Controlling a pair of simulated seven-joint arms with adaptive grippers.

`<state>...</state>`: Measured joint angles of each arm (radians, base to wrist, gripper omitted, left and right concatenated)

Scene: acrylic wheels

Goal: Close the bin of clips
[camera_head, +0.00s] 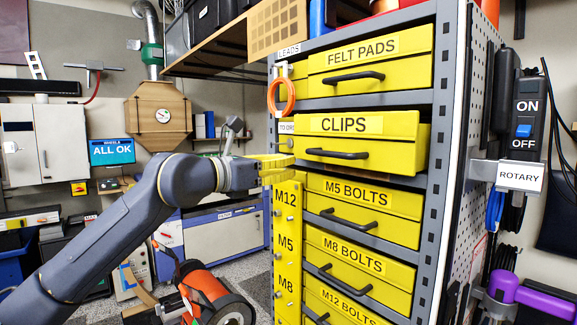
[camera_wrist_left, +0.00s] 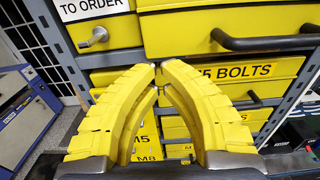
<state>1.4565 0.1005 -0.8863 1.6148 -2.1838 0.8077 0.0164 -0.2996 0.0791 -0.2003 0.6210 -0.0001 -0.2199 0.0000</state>
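The yellow bin of clips (camera_head: 350,144), labelled CLIPS, stands out from the rack past the bins above and below, so it is partly open. It has a black bar handle (camera_head: 337,154). In the left wrist view the bin's front (camera_wrist_left: 195,32) and handle fill the upper right. My left gripper (camera_head: 288,163) has yellow fingers and is just left of and slightly below the bin of clips. In the left wrist view its fingertips (camera_wrist_left: 157,68) come together with nothing between them, below the bin's lower left edge. My right gripper is not in view.
Felt pads bin (camera_head: 390,65) above and M5 bolts bin (camera_head: 365,204) below sit in the grey rack. Narrow M12, M5 and M8 bins (camera_head: 287,235) stand at left. A rotary switch (camera_head: 524,130) hangs right of the rack. An orange spool (camera_head: 205,290) is below my arm.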

